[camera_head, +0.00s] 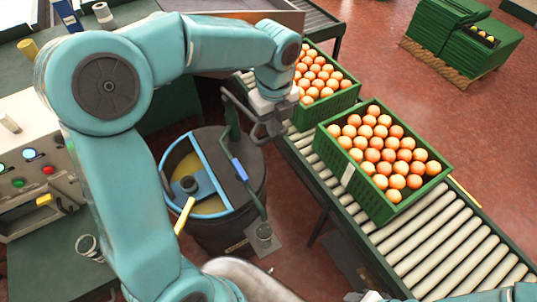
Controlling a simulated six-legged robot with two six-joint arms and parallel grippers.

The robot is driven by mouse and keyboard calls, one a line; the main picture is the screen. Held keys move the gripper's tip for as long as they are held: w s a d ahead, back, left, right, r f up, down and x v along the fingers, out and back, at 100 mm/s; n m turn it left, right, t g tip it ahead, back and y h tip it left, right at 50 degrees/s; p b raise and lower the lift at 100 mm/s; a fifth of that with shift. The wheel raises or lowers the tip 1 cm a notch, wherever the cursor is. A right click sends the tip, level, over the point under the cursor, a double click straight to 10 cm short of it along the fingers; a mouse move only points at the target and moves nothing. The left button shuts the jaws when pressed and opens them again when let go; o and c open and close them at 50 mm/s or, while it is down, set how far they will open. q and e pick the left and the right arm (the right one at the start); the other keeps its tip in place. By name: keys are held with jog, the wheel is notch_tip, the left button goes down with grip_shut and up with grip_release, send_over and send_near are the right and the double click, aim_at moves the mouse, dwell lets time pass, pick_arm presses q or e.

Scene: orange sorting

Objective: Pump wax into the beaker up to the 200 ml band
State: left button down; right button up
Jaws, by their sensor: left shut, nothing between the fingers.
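A dark drum (215,240) with an open half showing yellowish wax (212,205) stands left of the conveyor. A green pump post (233,125) rises from its lid, with a dark lever near my gripper and a blue piece (239,169) on the pipe below. A small clear beaker (264,232) stands on a grey plate beside the drum, near the pipe's lower end. Its band and fill level are too small to read. My left gripper (262,138) is shut and empty, beside the pump's upper part; I cannot tell whether it touches the lever. My right gripper is out of view.
Green crates of oranges (352,195) stand on the roller conveyor (440,240) to the right. A control panel (35,165) with buttons and a clear cup (88,246) are at the left. Stacked green crates (480,50) stand on a pallet at the back right.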

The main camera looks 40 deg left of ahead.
pick_arm(q)
jog(key=shift+f, duration=0.15)
dwell(0.3)
notch_tip(320, 180, down, 15)
jog(key=b, duration=1.1)
notch_tip(320, 180, up, 16)
jog(key=p, duration=1.4)
jog(key=shift+f, duration=0.3)
jog(key=shift+f, duration=0.1)
